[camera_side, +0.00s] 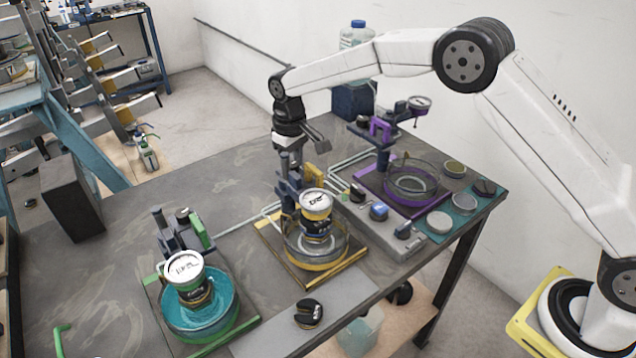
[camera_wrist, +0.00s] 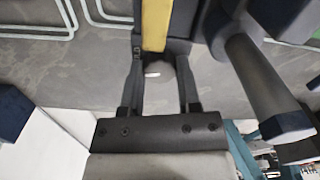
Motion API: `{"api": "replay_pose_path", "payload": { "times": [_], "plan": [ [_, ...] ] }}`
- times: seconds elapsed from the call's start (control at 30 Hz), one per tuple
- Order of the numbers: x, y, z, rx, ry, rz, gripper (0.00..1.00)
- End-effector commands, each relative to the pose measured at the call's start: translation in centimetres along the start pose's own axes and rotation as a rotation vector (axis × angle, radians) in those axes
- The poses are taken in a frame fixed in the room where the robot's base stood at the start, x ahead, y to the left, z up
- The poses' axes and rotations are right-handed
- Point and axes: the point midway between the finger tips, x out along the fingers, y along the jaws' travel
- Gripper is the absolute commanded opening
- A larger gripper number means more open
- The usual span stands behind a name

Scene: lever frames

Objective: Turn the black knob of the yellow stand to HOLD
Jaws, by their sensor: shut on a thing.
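The yellow stand (camera_side: 335,272) is in the middle of the table, with a dark blue post and a yellow block at its back. A labelled tin (camera_side: 316,205) is held over its round glass dish. My gripper (camera_side: 289,162) points down at the top of the post. In the wrist view, my gripper (camera_wrist: 160,72) is shut on a dark rounded knob (camera_wrist: 158,88) with a pale mark, below a yellow bar (camera_wrist: 156,25). The knob is mostly hidden in the side view.
A green stand (camera_side: 215,340) with a tin over a teal dish stands front left. A purple stand (camera_side: 410,208) is behind right. A grey control box (camera_side: 403,242) with knobs stands beside the yellow stand.

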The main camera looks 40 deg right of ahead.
Motion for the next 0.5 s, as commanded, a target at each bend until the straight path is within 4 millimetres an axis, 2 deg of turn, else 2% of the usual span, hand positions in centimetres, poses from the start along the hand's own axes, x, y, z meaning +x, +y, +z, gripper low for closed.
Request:
{"api": "replay_pose_path", "payload": {
  "times": [0.4,0.43,0.47,0.5],
  "plan": [
    [-0.07,0.03,0.03,0.010,-0.001,0.000,0.00],
    [-0.07,0.03,0.03,0.010,-0.001,0.000,0.48],
    [-0.07,0.03,0.03,0.009,-0.001,0.000,0.57],
    [-0.06,0.03,0.02,0.009,-0.001,0.000,0.57]
  ]
}}
